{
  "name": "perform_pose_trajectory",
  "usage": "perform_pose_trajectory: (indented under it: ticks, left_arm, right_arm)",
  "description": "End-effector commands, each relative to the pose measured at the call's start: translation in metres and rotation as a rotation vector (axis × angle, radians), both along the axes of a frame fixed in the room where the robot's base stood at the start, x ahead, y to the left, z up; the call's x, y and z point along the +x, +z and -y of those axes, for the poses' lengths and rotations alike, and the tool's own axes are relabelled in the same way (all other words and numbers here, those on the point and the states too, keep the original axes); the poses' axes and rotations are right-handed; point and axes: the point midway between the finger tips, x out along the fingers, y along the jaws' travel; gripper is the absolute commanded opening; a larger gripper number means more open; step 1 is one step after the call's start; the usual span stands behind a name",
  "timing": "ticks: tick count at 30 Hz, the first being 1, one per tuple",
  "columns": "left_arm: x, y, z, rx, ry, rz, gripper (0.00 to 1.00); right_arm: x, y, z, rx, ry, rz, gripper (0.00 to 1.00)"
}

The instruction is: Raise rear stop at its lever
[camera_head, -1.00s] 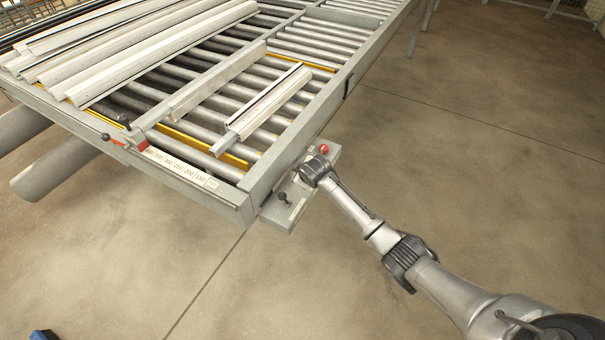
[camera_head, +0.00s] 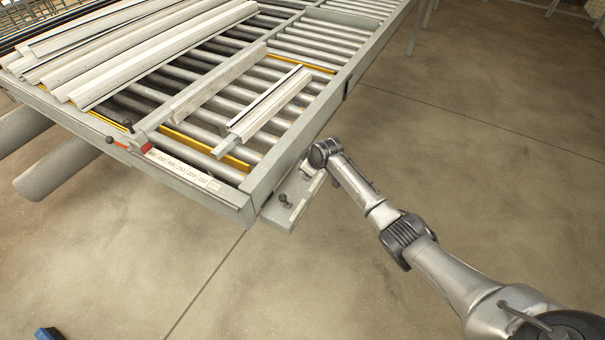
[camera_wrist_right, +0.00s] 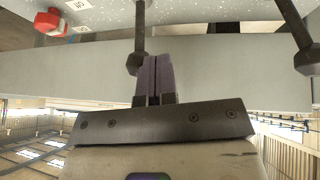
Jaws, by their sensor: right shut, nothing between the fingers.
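Two dark levers with knobs show in the right wrist view: a middle lever (camera_wrist_right: 138,60) and a right lever (camera_wrist_right: 300,38). I cannot tell which works the rear stop. My right gripper (camera_wrist_right: 153,75) is shut and empty, its fingertips close beside the middle lever's knob; contact cannot be told. In the head view my right wrist hangs over the grey control plate (camera_head: 276,215) and hides part of it. One black-knobbed lever (camera_head: 284,199) shows at its near end. Yellow bars cross the rollers, one near (camera_head: 236,162) and one far (camera_head: 318,66). My left gripper is out of view.
Open floor (camera_head: 450,170) lies right of the bench.

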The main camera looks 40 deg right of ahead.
Motion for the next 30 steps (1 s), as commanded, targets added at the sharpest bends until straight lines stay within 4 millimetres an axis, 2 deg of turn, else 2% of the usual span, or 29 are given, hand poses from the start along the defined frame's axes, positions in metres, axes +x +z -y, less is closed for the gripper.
perform_pose_trajectory:
  ticks: [3,13,30]
  left_arm:
    - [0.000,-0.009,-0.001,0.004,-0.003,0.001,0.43]
    - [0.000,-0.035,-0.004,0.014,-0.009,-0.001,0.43]
    - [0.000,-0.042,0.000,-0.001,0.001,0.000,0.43]
  right_arm:
    - [0.005,0.000,0.011,0.089,-0.004,-0.033,0.00]
    - [0.012,0.002,0.029,0.284,-0.001,-0.109,0.00]
    - [0.014,0.003,0.036,0.273,0.000,-0.107,0.00]
